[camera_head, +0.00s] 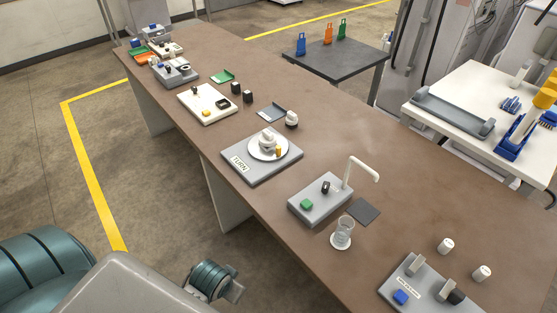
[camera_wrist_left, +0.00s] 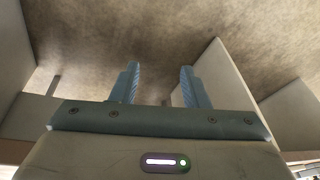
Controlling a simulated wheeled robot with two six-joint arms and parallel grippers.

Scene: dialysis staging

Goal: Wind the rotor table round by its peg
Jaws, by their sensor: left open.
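The rotor table is a white disc (camera_head: 256,156) on a grey base plate (camera_head: 262,173) marked TURN, near the middle of the long brown bench in the head view. A small yellow peg (camera_head: 279,152) stands at the disc's right side. A white rounded object (camera_head: 266,142) sits on the disc and hides part of it. My left gripper (camera_wrist_left: 159,88) shows in the left wrist view, with its two blue-grey fingers apart and nothing between them. Floor and pale upright panels lie beyond them. The rotor table is not in the wrist view. My right gripper is in neither view.
On the brown bench (camera_head: 300,240), a grey block with a bent white spout (camera_head: 362,168) and a glass (camera_head: 343,231) stand to the right of the rotor table. A grey dustpan-like piece (camera_head: 272,112) and a small jar (camera_head: 291,119) stand behind it.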

